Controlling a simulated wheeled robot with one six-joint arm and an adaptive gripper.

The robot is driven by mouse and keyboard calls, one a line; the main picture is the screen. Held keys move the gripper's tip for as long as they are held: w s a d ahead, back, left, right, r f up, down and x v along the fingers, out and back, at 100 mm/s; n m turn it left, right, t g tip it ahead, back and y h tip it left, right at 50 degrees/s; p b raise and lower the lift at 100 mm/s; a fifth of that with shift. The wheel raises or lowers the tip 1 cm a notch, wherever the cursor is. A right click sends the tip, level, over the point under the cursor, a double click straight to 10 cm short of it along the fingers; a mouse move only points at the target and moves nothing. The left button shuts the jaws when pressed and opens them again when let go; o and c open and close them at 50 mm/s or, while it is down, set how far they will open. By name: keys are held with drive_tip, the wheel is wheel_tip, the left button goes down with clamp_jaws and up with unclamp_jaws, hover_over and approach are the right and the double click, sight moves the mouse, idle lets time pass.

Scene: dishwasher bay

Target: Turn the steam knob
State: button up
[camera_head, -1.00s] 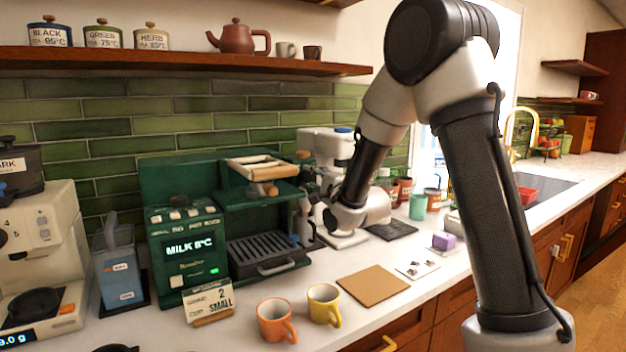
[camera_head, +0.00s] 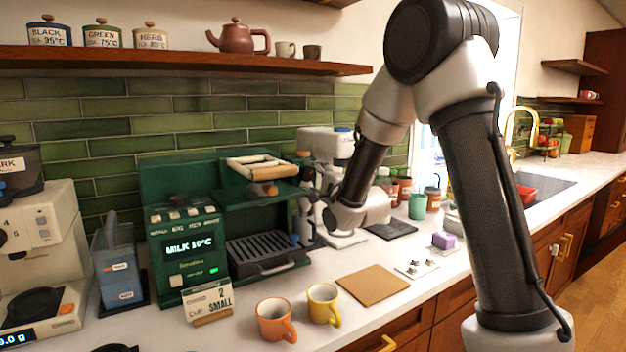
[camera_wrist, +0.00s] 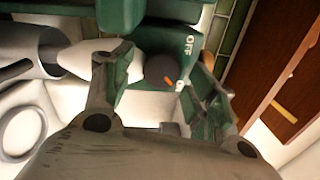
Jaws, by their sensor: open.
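The steam knob (camera_wrist: 157,68) is dark and round with a short orange mark. In the wrist view it sits on a green panel beside the white word "OFF", and the mark is not in line with that word. My gripper (camera_wrist: 155,75) is open, with one finger on each side of the knob; I cannot tell whether they touch it. In the head view my gripper is at the right side of the green coffee machine (camera_head: 158,210), partly hidden by my arm, and the knob cannot be made out. The machine's display (camera_head: 190,246) reads "MILK 10°C".
An orange mug (camera_head: 272,320) and a yellow mug (camera_head: 322,303) stand at the counter's front, beside a brown mat (camera_head: 372,281). A small sign (camera_head: 207,303) leans before the machine. A wooden shelf (camera_head: 180,63) runs above. A white machine stands behind my gripper.

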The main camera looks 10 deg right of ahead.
drive_tip(key=v, duration=0.7)
drive_tip(key=shift+s, duration=0.3)
drive_tip(key=shift+d+f, duration=0.1)
idle(6.9)
